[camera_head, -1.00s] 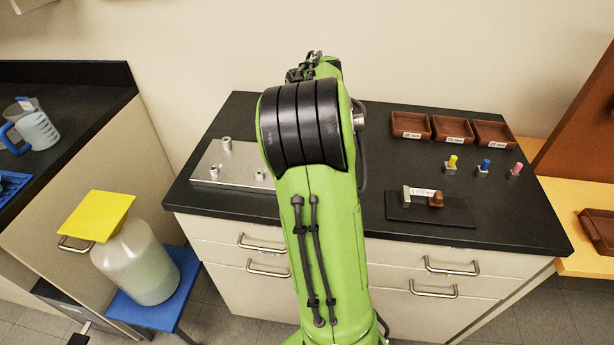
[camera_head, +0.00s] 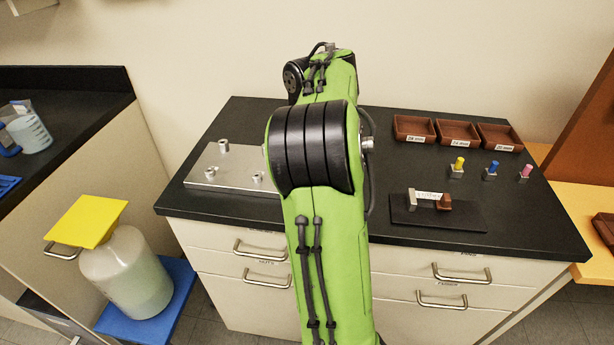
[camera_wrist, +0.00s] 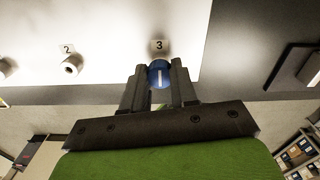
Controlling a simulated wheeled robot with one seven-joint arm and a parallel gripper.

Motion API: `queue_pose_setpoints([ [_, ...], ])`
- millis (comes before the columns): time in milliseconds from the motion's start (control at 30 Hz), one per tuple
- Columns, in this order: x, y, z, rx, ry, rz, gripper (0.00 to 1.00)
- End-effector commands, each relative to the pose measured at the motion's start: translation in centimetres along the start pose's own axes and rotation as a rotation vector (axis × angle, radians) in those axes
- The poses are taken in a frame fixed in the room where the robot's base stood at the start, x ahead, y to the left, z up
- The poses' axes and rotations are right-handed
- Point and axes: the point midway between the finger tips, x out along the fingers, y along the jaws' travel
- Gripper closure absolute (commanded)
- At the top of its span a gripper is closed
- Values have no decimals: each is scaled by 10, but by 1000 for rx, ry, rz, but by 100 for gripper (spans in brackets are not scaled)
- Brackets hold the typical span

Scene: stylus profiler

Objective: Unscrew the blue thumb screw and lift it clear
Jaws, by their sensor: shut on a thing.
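In the wrist view my gripper (camera_wrist: 159,82) is shut on the round blue head of the thumb screw (camera_wrist: 159,72). A white line on the head runs upright in the picture. The screw is beside the label 3 on the pale metal plate; whether it is still in its hole or just above it, I cannot tell. In the head view the silver plate (camera_head: 200,180) lies at the left of the black bench, with several round bosses showing. My arm hides the gripper and the held screw there.
Yellow-, blue- (camera_head: 493,167) and pink-topped pieces stand at the bench's right, before several brown trays (camera_head: 458,132). A dark mat (camera_head: 465,214) holds a small metal-and-brown fixture. In the wrist view a round boss (camera_wrist: 71,65) stands by label 2.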

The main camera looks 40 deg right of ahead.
Motion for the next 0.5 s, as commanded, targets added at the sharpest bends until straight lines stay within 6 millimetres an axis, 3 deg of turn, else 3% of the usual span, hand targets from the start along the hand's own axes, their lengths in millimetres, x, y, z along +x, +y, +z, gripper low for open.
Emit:
queue_pose_setpoints([
  [500,-8,0,0,1,-2,0,100],
])
